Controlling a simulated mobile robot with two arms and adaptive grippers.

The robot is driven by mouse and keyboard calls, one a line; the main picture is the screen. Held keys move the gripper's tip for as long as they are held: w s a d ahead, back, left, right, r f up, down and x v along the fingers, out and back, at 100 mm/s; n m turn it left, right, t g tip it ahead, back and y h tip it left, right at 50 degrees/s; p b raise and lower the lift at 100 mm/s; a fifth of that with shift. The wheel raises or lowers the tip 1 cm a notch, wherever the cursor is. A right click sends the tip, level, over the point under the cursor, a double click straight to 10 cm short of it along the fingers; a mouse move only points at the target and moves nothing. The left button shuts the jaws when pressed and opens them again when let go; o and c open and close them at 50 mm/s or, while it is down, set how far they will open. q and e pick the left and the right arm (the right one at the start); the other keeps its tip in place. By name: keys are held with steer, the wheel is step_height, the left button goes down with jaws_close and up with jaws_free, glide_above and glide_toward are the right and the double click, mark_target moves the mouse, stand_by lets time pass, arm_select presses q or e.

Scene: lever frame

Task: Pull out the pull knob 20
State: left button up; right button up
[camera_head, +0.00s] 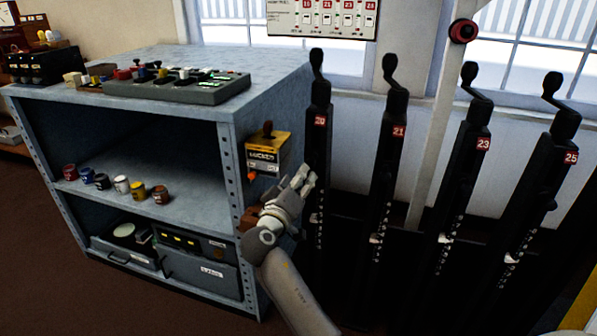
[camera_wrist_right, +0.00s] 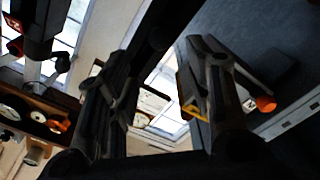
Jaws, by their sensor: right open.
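The black lever with the red 20 label (camera_head: 320,121) stands upright just right of the shelf unit. It has a bent black handle (camera_head: 316,66) at its top and a small pale part (camera_head: 315,218) lower down. I cannot tell which part is the pull knob. My right gripper (camera_head: 304,178) is beside the lever's middle, at its left, with its fingers pointing up. In the right wrist view the gripper (camera_wrist_right: 153,95) is open, with its two fingers apart. A dark bar passes behind the fingers there; contact cannot be judged. My left gripper is out of view.
A yellow box (camera_head: 267,150) with an orange knob (camera_head: 252,177) hangs on the shelf unit (camera_head: 290,75) close to my right gripper. Levers 21 (camera_head: 398,131), 23 (camera_head: 483,143) and 25 (camera_head: 571,157) stand to the right. Small jars (camera_head: 122,184) sit on the shelf.

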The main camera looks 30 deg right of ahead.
mark_target(309, 165)
steer(key=x, duration=0.9)
steer(key=shift+b, duration=0.3)
steer(key=shift+w+d, duration=0.3)
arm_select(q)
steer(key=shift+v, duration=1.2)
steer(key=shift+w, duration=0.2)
arm_select(e)
jaws_close()
